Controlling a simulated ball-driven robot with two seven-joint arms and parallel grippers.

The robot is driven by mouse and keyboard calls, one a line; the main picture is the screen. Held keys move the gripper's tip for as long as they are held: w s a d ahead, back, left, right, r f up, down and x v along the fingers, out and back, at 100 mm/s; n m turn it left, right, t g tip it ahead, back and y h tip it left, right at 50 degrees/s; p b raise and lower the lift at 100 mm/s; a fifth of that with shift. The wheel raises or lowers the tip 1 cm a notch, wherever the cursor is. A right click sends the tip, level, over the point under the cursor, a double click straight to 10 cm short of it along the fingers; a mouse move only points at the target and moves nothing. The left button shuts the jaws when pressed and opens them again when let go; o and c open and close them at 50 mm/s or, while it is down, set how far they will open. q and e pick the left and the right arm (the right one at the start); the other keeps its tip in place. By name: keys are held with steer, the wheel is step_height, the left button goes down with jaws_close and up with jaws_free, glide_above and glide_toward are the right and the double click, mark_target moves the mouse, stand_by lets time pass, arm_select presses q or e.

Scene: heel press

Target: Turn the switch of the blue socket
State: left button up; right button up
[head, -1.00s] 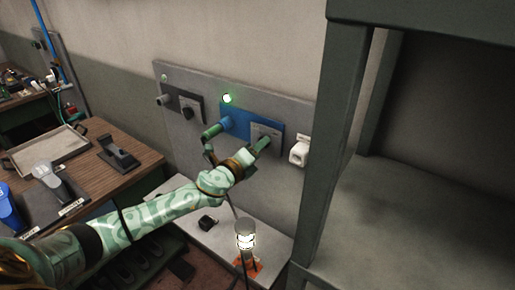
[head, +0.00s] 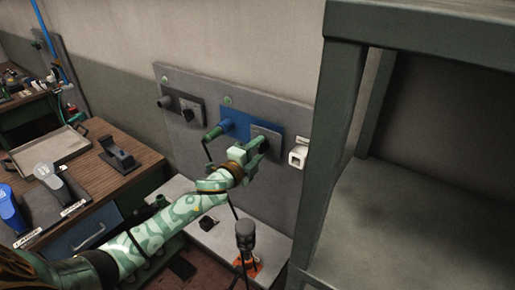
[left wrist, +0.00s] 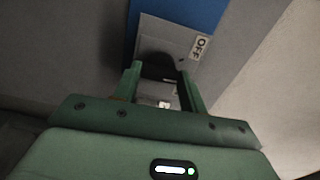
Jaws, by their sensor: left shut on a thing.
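The blue socket (head: 236,118) is on the grey wall panel, with a grey switch plate on its right part. A green plug (head: 212,133) with a dark cable is in its left side. My left gripper (head: 263,147) is at the switch plate, shut on the dark switch knob (left wrist: 157,66), which its fingers partly hide. In the left wrist view an OFF label (left wrist: 199,47) shows on the plate right of the knob. The indicator light (head: 227,100) above the blue socket is dark. My right gripper is not in view.
A dark socket (head: 184,107) is left of the blue one, and a white fitting (head: 298,156) is right of it. An unlit lamp (head: 245,235) stands on the low bench below. A large grey-green shelf frame (head: 335,140) stands close on the right.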

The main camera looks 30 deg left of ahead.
arm_select(q)
steer(key=n+p, duration=0.2)
steer(key=n, duration=0.3)
steer(key=shift+n+p, duration=0.5)
steer(key=shift+n, duration=0.2)
steer(key=o, duration=1)
steer(key=s, duration=0.5)
steer(key=s+a+b, duration=0.1)
steer(key=s, duration=0.5)
steer(key=s+a, duration=0.1)
steer(key=s, duration=0.4)
steer(key=shift+s+a, duration=0.15)
steer(key=shift+a, duration=0.05)
